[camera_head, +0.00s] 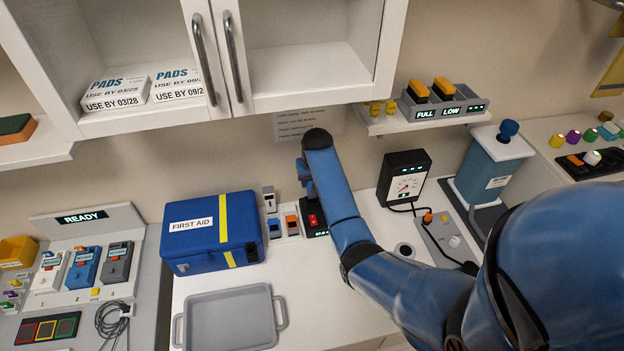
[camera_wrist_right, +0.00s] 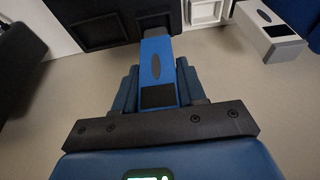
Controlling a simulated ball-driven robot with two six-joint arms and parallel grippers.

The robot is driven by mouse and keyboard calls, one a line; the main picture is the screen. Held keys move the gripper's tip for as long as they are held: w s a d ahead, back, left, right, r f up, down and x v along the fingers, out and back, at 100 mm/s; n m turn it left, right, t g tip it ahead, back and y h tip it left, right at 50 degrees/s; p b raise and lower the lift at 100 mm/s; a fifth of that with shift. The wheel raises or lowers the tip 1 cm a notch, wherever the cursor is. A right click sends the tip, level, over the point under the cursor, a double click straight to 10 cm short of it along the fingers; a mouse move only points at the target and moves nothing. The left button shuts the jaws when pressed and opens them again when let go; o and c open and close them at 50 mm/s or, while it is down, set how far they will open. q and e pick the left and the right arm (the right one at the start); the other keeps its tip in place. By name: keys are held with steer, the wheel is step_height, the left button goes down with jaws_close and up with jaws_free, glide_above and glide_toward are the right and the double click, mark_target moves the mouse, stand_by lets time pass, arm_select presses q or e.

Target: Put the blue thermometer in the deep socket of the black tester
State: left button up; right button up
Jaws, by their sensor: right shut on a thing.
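My right gripper (camera_wrist_right: 160,90) is shut on the blue thermometer (camera_wrist_right: 155,58), which has a dark window and points away from my wrist. In the right wrist view its far end meets the near edge of the black tester (camera_wrist_right: 120,38), by the right one of two square recesses. I cannot tell whether the end is inside a socket or just in front of it. In the head view the black tester (camera_head: 315,217) has a red switch and a small green display. My right gripper (camera_head: 307,185) is there beside it, mostly hidden by my arm. My left gripper is out of view.
A grey thermometer (camera_wrist_right: 268,38) stands right of the tester in the wrist view. In the head view, a blue first aid box (camera_head: 205,238) and small holders (camera_head: 292,220) stand left of the tester. A black meter (camera_head: 404,178) stands right. A grey tray (camera_head: 230,294) lies in front.

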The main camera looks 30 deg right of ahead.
steer(key=shift+r+p, duration=0.1)
steer(key=shift+p, duration=0.45)
stand_by(1.0)
steer(key=shift+f+b, duration=0.95)
steer(key=shift+f, duration=0.75)
stand_by(0.5)
stand_by(0.3)
steer(key=o, duration=1.1)
steer(key=shift+o, duration=0.2)
steer(key=shift+r, duration=0.1)
steer(key=b+v, duration=0.1)
steer(key=v, duration=0.9)
steer(key=shift+s+r+b, duration=0.15)
steer(key=shift+r+b, duration=0.1)
steer(key=shift+b, duration=0.15)
